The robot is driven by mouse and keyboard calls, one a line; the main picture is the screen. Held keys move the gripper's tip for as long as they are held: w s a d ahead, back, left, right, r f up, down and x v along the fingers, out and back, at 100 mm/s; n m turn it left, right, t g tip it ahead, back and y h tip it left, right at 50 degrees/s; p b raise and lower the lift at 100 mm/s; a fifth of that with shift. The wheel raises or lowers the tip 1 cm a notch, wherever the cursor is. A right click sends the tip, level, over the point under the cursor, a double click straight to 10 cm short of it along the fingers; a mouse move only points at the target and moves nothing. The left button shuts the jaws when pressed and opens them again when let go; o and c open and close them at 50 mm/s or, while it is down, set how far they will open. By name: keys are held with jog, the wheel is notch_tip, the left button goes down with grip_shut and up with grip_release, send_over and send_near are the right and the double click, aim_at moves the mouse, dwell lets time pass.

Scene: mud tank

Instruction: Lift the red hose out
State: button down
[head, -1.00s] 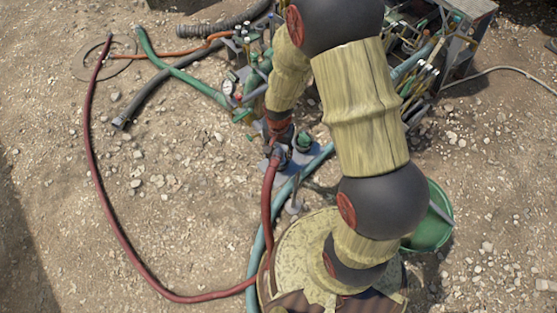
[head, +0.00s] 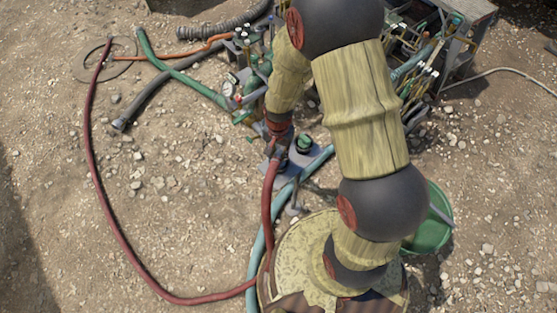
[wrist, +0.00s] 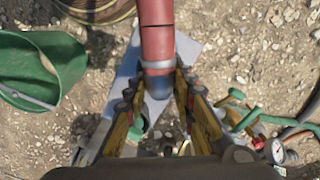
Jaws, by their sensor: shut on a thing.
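The red hose (head: 92,170) runs from the far left in a long curve along the ground, passes beside my base and rises to my gripper (head: 280,150). In the wrist view my gripper (wrist: 157,92) is shut on the red hose (wrist: 157,35), with one finger on each side of its end. The hose end has a pale band and a dark tip between the fingers. A grey plate (head: 290,172) lies below the gripper, with a green-topped fitting on it. My arm partly hides this area in the head view.
A teal hose (head: 257,255) passes under the plate. A cluster of valves and a gauge (head: 229,88) stands behind. Green and grey hoses lie at the upper left.

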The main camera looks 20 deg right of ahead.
jog(key=shift+r, duration=0.1)
dwell(0.8)
jog(key=shift+r+p, duration=0.4)
jog(key=shift+r, duration=0.15)
notch_tip(320, 180, up, 2)
jog(key=shift+r+p, duration=0.15)
jog(key=shift+p, duration=0.55)
jog(key=s+r+p, duration=0.5)
jog(key=s+r, duration=0.4)
jog(key=s, duration=0.5)
jog(key=shift+a+r, duration=0.2)
jog(key=shift+a, duration=0.25)
